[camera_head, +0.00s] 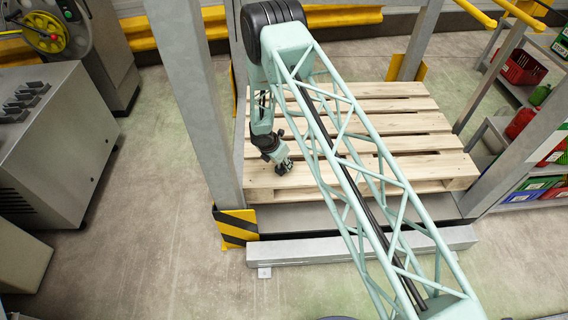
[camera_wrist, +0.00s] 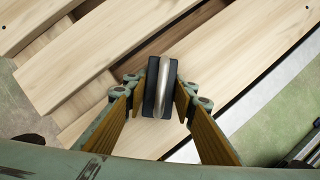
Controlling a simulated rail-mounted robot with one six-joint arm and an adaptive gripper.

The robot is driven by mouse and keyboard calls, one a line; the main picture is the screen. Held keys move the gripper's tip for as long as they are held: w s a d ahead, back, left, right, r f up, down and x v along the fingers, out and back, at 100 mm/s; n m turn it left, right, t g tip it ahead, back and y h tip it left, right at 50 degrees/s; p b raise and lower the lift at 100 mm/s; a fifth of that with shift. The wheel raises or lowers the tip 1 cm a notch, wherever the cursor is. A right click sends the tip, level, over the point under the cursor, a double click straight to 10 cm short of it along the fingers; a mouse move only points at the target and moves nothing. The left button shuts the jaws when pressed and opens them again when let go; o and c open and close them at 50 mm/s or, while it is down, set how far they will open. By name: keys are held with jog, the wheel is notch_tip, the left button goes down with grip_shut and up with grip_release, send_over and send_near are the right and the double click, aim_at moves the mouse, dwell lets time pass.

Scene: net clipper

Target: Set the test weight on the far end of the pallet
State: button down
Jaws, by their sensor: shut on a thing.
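The test weight (camera_wrist: 152,88) shows in the wrist view as a dark block with a pale metal handle on top. My gripper (camera_wrist: 160,100) is shut on it, one finger on each side. The wooden pallet (camera_head: 400,122) lies between grey posts in the head view; its slats (camera_wrist: 105,55) fill much of the wrist view below the weight. In the head view my gripper (camera_head: 284,168) is low over the pallet's near left part. The weight is too small to make out there. I cannot tell whether the weight touches the slats.
Grey posts (camera_head: 195,100) stand at the pallet's corners, with a yellow and black guard (camera_head: 236,227) at the near left one. A grey beam (camera_head: 360,245) runs along the front. Shelves with a red crate (camera_head: 522,67) stand at the right. The far pallet slats look clear.

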jog(key=shift+w, duration=0.1)
dwell(0.3)
jog(key=c, duration=2.2)
grip_release()
jog(key=shift+p+v, duration=1.2)
jog(key=shift+v, duration=4.85)
jog(key=shift+r, duration=0.1)
